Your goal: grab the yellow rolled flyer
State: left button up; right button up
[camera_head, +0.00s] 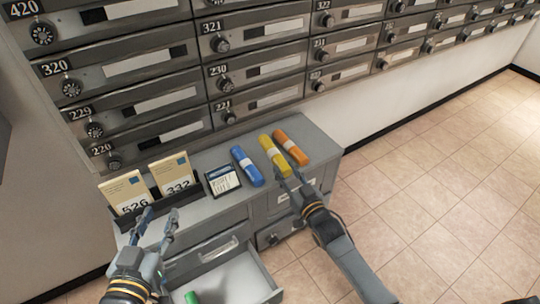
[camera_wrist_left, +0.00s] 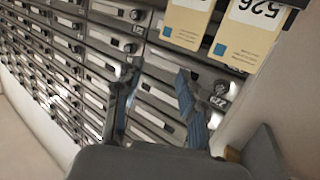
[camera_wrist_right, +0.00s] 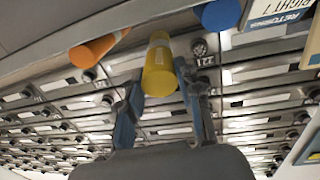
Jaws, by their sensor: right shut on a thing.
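The yellow rolled flyer (camera_head: 271,151) lies on the grey cabinet top between the blue rolled flyer (camera_head: 245,166) and the orange rolled flyer (camera_head: 291,148). My right gripper (camera_head: 290,182) is at its near end. In the right wrist view the yellow flyer (camera_wrist_right: 158,72) sits between the two fingers of my right gripper (camera_wrist_right: 157,88), which is shut on it. My left gripper (camera_head: 159,218) is open and empty, in front of the card holder. In the left wrist view its fingers (camera_wrist_left: 156,75) are apart with nothing between them.
Two cards, 526 (camera_head: 125,192) and 332 (camera_head: 172,174), stand in a dark holder at the left. A small dark-framed sign (camera_head: 222,179) stands beside the blue flyer. An open drawer (camera_head: 240,283) juts out below, with a green item (camera_head: 191,297) inside. Mailboxes (camera_head: 255,62) line the wall.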

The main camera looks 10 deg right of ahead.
jog(key=shift+p+v, duration=0.65)
jog(key=shift+v, duration=0.45)
jog(key=shift+p+v, duration=0.65)
jog(key=shift+v, duration=0.55)
pick_arm(q)
jog(key=s+a+f+g+y, duration=0.2)
jog(key=s+a+f+g, duration=0.1)
jog(key=s+f+g, duration=0.4)
jog(key=shift+s+a+f+g, duration=0.4)
jog(key=shift+s+f, duration=0.35)
jog(key=shift+f, duration=0.85)
pick_arm(e)
jog(key=shift+s, duration=0.15)
jog(key=shift+r, duration=0.1)
